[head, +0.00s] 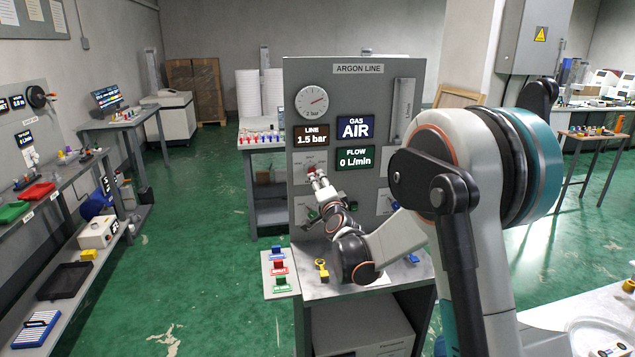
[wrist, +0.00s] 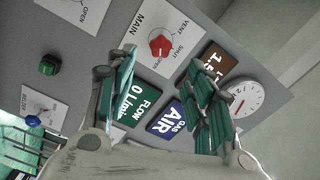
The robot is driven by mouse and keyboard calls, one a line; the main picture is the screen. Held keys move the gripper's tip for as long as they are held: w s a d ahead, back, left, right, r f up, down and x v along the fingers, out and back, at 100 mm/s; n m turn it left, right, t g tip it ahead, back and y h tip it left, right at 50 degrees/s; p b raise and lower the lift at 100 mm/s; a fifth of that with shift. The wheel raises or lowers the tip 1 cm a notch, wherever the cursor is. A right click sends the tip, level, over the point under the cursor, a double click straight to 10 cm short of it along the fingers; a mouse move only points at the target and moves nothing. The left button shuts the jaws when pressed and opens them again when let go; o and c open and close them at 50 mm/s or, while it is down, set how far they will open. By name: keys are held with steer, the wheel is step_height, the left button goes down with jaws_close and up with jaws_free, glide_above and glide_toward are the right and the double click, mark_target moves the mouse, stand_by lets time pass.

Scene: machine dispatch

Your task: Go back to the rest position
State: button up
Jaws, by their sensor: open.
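My gripper (head: 317,181) is at the lower left of the grey panel marked ARGON LINE (head: 357,69), with my arm stretched toward it. In the wrist view my gripper (wrist: 160,62) is open, and nothing shows between its green-padded fingers. The red MAIN knob (wrist: 162,45) is ahead of the fingertips, on a white plate with VENT, SHUT and OPEN marks. The knob also shows beside my gripper in the head view (head: 311,169). The exact gap between knob and fingers is unclear. My arm hides part of the panel's lower right.
Panel displays read LINE 1.5 bar (head: 312,135), GAS AIR (head: 355,127) and FLOW 0 L/min (head: 355,158). A green knob (wrist: 48,64) is nearby. Open green floor (head: 190,240) is left of the panel.

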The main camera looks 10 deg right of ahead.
steer(key=shift+s, duration=0.4)
steer(key=s+a+r+n+g+y, duration=0.1)
steer(key=s+r+n+g, duration=0.15)
steer(key=s, duration=0.45)
steer(key=s+a+r+n+g+y+b, duration=0.1)
steer(key=s+a+n, duration=0.15)
steer(key=s, duration=0.45)
steer(key=s+a+r+n+g+y, duration=0.1)
steer(key=s+n+g, duration=0.15)
steer(key=s, duration=0.45)
steer(key=s+d+f+n+g+h, duration=0.1)
steer(key=s+f+n, duration=0.1)
steer(key=s, duration=0.7)
steer(key=s+d+f+n+g+h+b, duration=0.1)
steer(key=s+d+f+n+g, duration=0.1)
steer(key=s+f, duration=0.3)
steer(key=s+d+f+n+g+h, duration=0.1)
steer(key=s+f+n+g, duration=0.1)
steer(key=s, duration=1.2)
steer(key=shift+d+f, duration=0.15)
steer(key=shift+f, duration=0.75)
